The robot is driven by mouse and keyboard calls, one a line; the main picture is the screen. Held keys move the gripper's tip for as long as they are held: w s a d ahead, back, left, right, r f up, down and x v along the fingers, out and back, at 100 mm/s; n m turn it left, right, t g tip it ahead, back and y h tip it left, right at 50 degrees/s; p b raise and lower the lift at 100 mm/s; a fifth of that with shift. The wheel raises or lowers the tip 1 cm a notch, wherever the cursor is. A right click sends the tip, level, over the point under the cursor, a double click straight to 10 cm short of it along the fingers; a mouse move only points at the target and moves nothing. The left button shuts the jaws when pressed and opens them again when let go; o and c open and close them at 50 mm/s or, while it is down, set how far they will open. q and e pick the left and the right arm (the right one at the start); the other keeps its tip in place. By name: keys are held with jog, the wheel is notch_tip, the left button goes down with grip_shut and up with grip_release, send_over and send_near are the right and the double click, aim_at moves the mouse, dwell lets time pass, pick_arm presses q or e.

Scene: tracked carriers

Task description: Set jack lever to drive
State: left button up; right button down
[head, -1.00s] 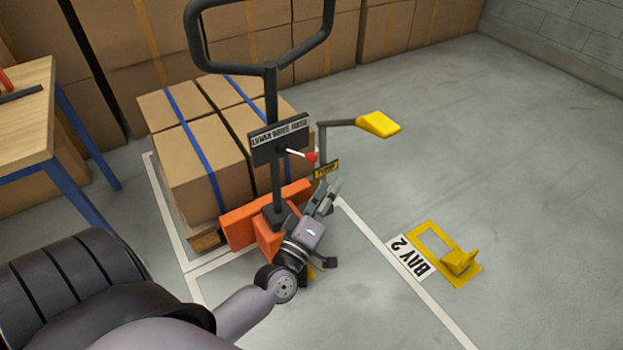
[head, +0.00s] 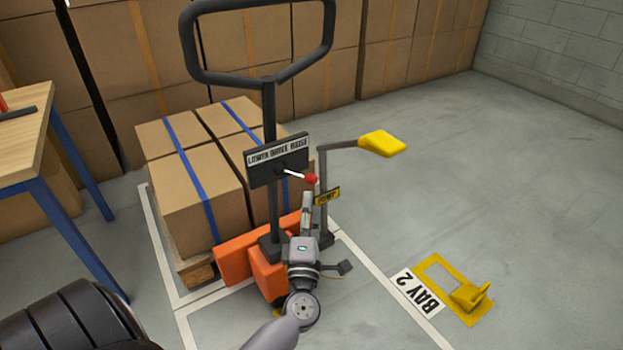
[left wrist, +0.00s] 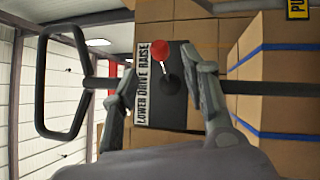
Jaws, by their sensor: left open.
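The jack lever, a pale rod with a red knob (head: 311,178), sticks out from the dark plate (head: 262,172) marked LOWER, DRIVE, RAISE on the pallet jack's orange and black mast. It leans right, toward the RAISE end. In the left wrist view the red knob (left wrist: 160,50) lies at the RAISE end of the label. My left gripper (head: 307,200) is just below the knob, pointing up. In the left wrist view its open fingers (left wrist: 160,68) stand on either side of the lever, with gaps; no contact shows. My right gripper is not in view.
The black handle loop (head: 262,80) rises above the plate. Strapped cartons (head: 195,180) stand behind. A workbench (head: 25,140) is left. Floor at right is mostly clear.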

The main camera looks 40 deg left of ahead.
aim_at(312, 180)
pick_arm(q)
jog(key=x, duration=0.8)
jog(key=shift+w+a+r, duration=0.1)
jog(key=shift+w+a, duration=0.1)
jog(key=shift+w, duration=0.05)
jog(key=shift+c, duration=0.6)
grip_shut()
